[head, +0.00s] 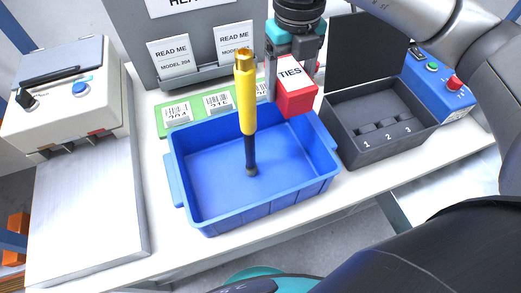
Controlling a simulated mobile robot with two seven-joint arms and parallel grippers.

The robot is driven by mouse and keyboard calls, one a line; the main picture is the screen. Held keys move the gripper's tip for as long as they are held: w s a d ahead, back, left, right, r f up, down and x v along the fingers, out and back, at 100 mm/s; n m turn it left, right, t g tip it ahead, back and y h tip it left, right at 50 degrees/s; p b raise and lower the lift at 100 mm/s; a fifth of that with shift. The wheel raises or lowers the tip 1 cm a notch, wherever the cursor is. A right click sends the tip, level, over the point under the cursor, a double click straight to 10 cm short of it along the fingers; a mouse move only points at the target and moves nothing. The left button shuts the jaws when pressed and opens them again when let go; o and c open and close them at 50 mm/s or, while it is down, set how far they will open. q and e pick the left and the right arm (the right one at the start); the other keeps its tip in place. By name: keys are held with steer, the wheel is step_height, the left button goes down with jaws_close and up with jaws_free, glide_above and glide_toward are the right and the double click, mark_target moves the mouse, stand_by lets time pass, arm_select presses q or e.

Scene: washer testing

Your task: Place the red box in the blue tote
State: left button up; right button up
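The red box (297,101), with a white top labelled "TIES", is between the fingers of my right gripper (293,72), which comes down from the top. The gripper appears shut on it. The box is at the back right corner of the blue tote (252,211), overlapping its back rim in the picture; I cannot tell whether it touches the rim. A yellow-handled tool (246,105) with a dark shaft and brass-coloured upper end appears upright, its dark lower end over the tote floor. My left gripper is not in view.
A dark tray (386,151) numbered 1, 2, 3 stands right of the tote, with a blue button box (441,82) beside it. A white machine (66,97) is at left.

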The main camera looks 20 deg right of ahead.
steer(key=b, duration=0.2)
glide_toward(281, 151)
step_height(281, 151, down, 6)
steer(key=shift+r+b, duration=0.1)
steer(key=shift+b, duration=0.45)
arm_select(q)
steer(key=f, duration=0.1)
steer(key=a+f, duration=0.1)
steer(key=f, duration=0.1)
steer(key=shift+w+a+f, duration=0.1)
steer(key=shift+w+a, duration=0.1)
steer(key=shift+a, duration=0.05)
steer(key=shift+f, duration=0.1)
arm_select(e)
steer(key=shift+f, duration=0.3)
steer(key=o, duration=1.3)
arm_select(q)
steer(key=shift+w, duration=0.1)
